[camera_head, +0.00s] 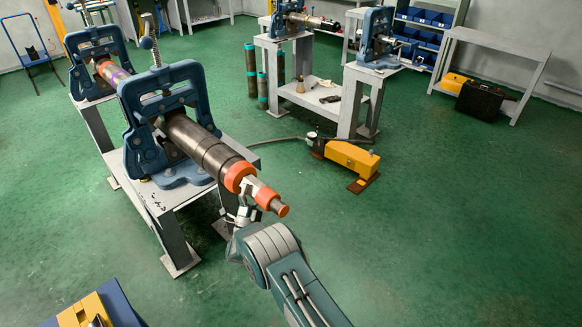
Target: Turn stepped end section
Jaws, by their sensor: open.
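A dark grey steel pipe (203,148) lies clamped in a blue pipe vise (150,130) on a grey metal stand. Its near end carries a stepped end section (268,196) with an orange ring, a paler middle and a smaller orange tip. My gripper (248,190) is open at the stepped end section, just past the wide orange ring. Its fingers look light and small beside the pale part, and I cannot tell whether they touch it. My arm comes up from the lower right and covers part of the floor below.
A second blue vise (98,58) with a pipe stands behind on the left. More vise stands (377,40) are at the back. A yellow pump (352,158) with a hose lies on the floor to the right. Open green floor (460,230) fills the right side.

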